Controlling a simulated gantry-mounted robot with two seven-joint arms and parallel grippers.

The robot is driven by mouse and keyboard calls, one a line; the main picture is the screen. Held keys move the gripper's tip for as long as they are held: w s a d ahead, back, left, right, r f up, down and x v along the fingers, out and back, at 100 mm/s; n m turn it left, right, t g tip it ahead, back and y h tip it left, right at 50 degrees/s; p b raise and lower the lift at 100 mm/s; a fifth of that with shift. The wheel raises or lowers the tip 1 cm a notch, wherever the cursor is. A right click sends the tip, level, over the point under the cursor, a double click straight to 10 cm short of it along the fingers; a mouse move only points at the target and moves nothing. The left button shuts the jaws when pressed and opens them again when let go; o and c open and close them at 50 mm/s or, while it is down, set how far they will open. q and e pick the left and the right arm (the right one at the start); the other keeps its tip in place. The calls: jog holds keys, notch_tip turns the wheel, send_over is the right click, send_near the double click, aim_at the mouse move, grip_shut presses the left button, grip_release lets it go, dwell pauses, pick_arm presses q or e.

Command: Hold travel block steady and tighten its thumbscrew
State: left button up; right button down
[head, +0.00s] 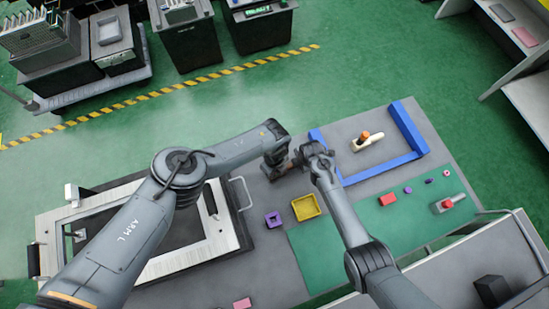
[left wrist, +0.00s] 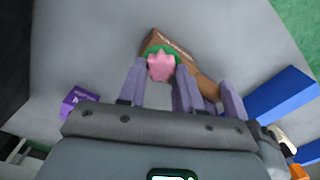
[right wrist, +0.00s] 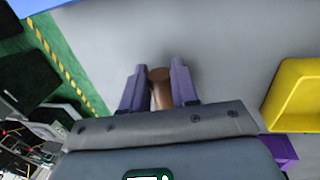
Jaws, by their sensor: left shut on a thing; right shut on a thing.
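The travel block (left wrist: 172,45) is a brown piece on the grey table, seen in the left wrist view with a green collar and a pink lobed thumbscrew (left wrist: 161,66). My left gripper (left wrist: 158,68) has its purple fingers on either side of the thumbscrew, shut on it. My right gripper (right wrist: 157,76) is shut on a brown, round-ended part of the block (right wrist: 160,90). In the head view both grippers meet closely near the table's middle and mostly hide the block.
A blue frame (head: 413,128) surrounds a pale lever fixture with an orange knob (head: 365,134) to the right. A yellow tray (head: 306,207) and a purple square piece (head: 273,219) lie close in front.

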pick_arm(q)
jog(key=shift+m, duration=0.7)
jog(key=o, duration=1)
jog(key=shift+o, duration=0.2)
notch_tip(320, 180, up, 12)
pick_arm(e)
jog(key=c, duration=0.8)
grip_release()
jog(key=shift+r, duration=0.15)
